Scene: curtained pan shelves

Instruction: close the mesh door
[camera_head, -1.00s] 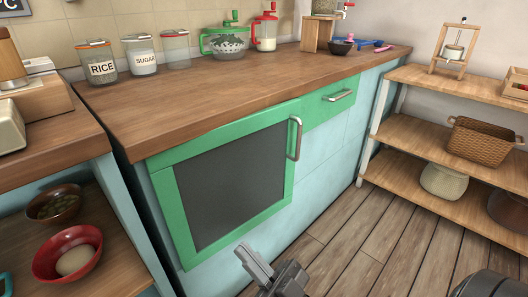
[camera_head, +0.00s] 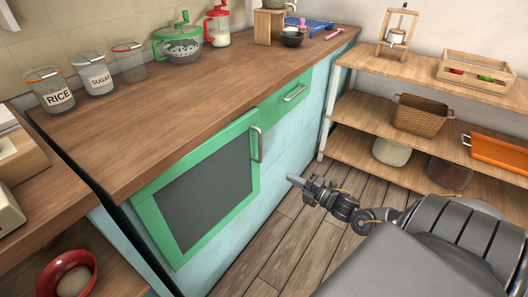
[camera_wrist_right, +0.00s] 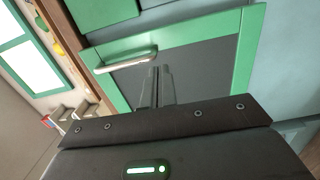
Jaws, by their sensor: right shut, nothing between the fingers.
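The mesh door (camera_head: 205,190) is a green frame around a dark grey panel, low on the cabinet front under the counter. It looks flush or nearly flush with the cabinet; I cannot tell if a small gap is left. Its metal handle (camera_head: 257,145) is at the upper right edge. My right gripper (camera_head: 291,179) is shut and empty, to the right of the door in the head view. In the right wrist view its fingers (camera_wrist_right: 160,72) point toward the dark panel (camera_wrist_right: 205,62), beside the handle (camera_wrist_right: 127,60). Contact cannot be told. My left gripper is out of view.
The wooden counter (camera_head: 180,105) above holds jars and a green-lidded bowl (camera_head: 178,45). A green drawer (camera_head: 288,92) adjoins the door. A wooden shelf (camera_head: 440,72) with a basket (camera_head: 420,115) stands at right. Wooden floor (camera_head: 285,225) is open before the cabinet.

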